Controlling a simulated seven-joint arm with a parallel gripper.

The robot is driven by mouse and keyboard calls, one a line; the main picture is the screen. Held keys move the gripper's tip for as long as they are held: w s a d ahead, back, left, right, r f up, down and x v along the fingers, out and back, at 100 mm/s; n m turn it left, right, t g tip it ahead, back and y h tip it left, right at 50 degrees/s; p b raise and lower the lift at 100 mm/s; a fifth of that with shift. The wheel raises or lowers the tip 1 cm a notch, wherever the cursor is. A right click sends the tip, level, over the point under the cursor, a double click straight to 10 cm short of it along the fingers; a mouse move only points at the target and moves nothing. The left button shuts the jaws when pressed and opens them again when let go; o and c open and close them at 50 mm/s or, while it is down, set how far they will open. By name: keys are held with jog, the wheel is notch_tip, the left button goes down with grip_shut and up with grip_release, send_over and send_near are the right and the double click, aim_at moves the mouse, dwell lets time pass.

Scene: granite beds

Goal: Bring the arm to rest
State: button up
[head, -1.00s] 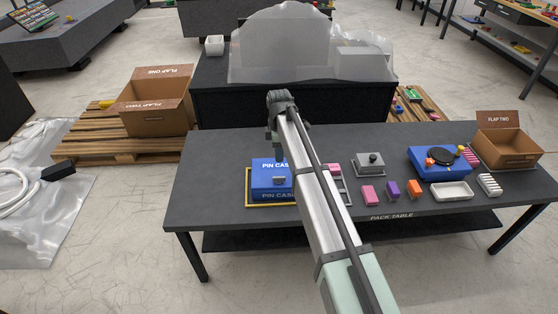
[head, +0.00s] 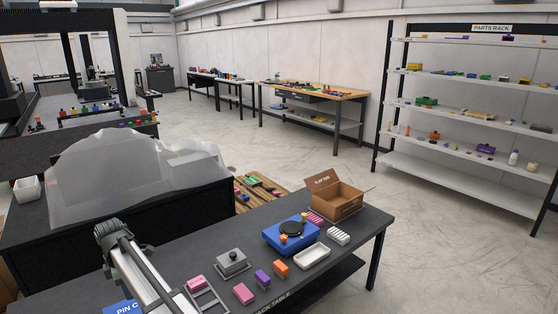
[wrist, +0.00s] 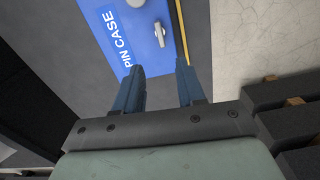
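My arm (head: 140,267) reaches over the left part of the dark pack table (head: 351,231) in the head view. My gripper (wrist: 160,82) shows in the wrist view with its two blue-grey fingers apart and nothing between them. The blue pin case (wrist: 128,28) lies beyond the fingertips, with its label and a grey latch in view. I cannot tell the exact gap between fingertips and case. In the head view only a corner of the pin case (head: 122,307) shows at the bottom edge, and my gripper is hidden.
The table holds a grey block with a knob (head: 232,262), pink (head: 243,293), purple (head: 262,278) and orange (head: 281,268) blocks, a blue turntable unit (head: 290,235), a white tray (head: 312,256) and an open carton (head: 337,197). A plastic-draped bench (head: 120,215) stands behind. A parts rack (head: 470,100) stands right.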

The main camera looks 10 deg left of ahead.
jog(key=s+d+f+m, duration=0.3)
jog(key=d+f+m, duration=0.3)
jog(key=d+f, duration=0.55)
jog(key=s+d+f+m, duration=0.3)
jog(key=d+f+m, duration=0.45)
jog(key=d, duration=0.65)
jog(key=s+d+f+m, duration=0.3)
jog(key=d+f+m, duration=0.2)
jog(key=d+f, duration=0.7)
jog(key=s+d+f+m+g, duration=0.2)
jog(key=s+d+f, duration=0.2)
jog(key=s+d, duration=0.3)
jog(key=s+d+f+m+g, duration=0.2)
jog(key=s+d, duration=0.5)
jog(key=d, duration=0.7)
jog(key=s+d+f+m+g, duration=0.2)
jog(key=s+d+f, duration=0.3)
jog(key=s+d, duration=0.3)
jog(key=shift+d+f+m+g, duration=0.4)
jog(key=shift+d+m, duration=0.35)
jog(key=shift+d, duration=0.85)
